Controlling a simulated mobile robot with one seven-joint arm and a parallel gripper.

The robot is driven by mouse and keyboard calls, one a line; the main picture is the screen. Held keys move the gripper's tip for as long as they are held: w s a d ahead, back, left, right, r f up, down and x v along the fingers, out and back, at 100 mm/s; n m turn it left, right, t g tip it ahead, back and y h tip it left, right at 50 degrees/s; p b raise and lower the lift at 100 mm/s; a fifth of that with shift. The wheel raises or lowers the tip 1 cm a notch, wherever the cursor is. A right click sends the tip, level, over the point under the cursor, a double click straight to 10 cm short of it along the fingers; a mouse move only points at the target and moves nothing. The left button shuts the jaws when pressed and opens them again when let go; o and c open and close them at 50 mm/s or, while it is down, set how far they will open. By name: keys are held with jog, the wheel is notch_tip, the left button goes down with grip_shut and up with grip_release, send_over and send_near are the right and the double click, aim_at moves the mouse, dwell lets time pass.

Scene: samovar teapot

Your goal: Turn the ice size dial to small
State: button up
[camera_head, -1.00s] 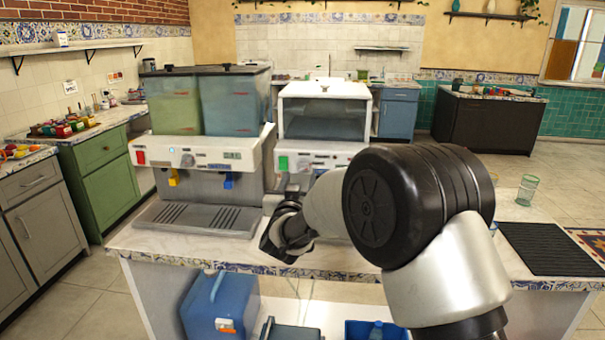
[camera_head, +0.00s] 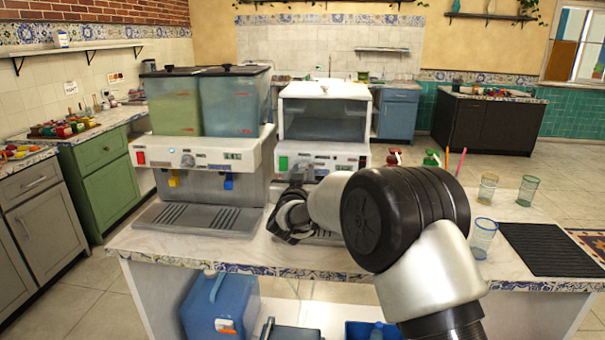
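A white countertop machine with a clear-fronted bin (camera_head: 325,118), apparently the ice machine, stands at the middle of the counter. Its front panel (camera_head: 335,160) has a green switch (camera_head: 283,163) at left and a red one (camera_head: 362,163) at right. I cannot make out the ice size dial or its setting; the middle of the panel is small and partly blocked near my arm. My gripper (camera_head: 290,216) is low in front of this machine's left side, just below the panel. Its fingers are dark and too small to tell apart, and contact with the panel is unclear.
A two-tank drink dispenser (camera_head: 205,150) with its own knob (camera_head: 187,160) stands close on the left. Glasses (camera_head: 482,238), a red-topped bottle (camera_head: 394,157) and a black ribbed mat (camera_head: 552,249) are to the right. Bare counter (camera_head: 150,240) lies along the front edge.

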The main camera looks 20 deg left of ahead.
jog(key=shift+r+n+p, duration=0.1)
jog(key=shift+n+p, duration=0.2)
jog(key=n+p, duration=0.2)
jog(key=shift+n, duration=0.4)
jog(key=n+p, duration=0.2)
jog(key=n, duration=0.1)
jog(key=shift+n, duration=0.3)
jog(key=n+p, duration=0.1)
jog(key=n, duration=0.2)
jog(key=shift+n, duration=0.3)
jog(key=shift+n+p, duration=0.75)
jog(key=shift+n, duration=0.85)
jog(key=o, duration=1)
jog(key=v, duration=1.7)
jog(key=shift+s, duration=0.25)
